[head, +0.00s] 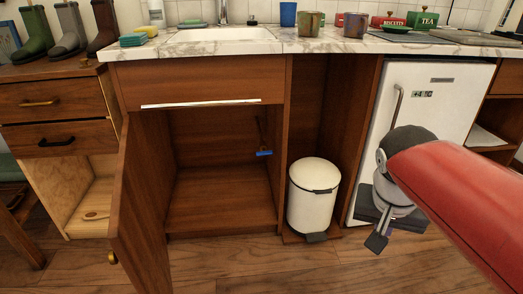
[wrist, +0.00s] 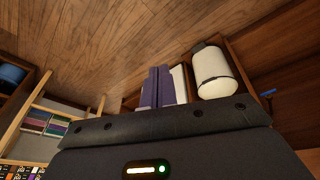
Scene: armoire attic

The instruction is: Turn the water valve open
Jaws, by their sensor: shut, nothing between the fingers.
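The water valve's blue handle (head: 264,153) is on the inner right side of the open cabinet under the sink, with a brownish pipe above it. The handle also shows small at the right in the wrist view (wrist: 268,92). My gripper (head: 376,242) is outside the cabinet, to the right of and lower than the valve, in front of the white fridge, pointing down. Its fingers show in the wrist view (wrist: 160,88), shut with nothing held. My gripper is well apart from the valve.
The cabinet door (head: 137,205) stands open at the left. A white pedal bin (head: 313,195) stands in the niche between cabinet and fridge (head: 440,105). The marble counter (head: 300,46) above holds cups and tins. The cabinet's inside floor (head: 220,200) is bare.

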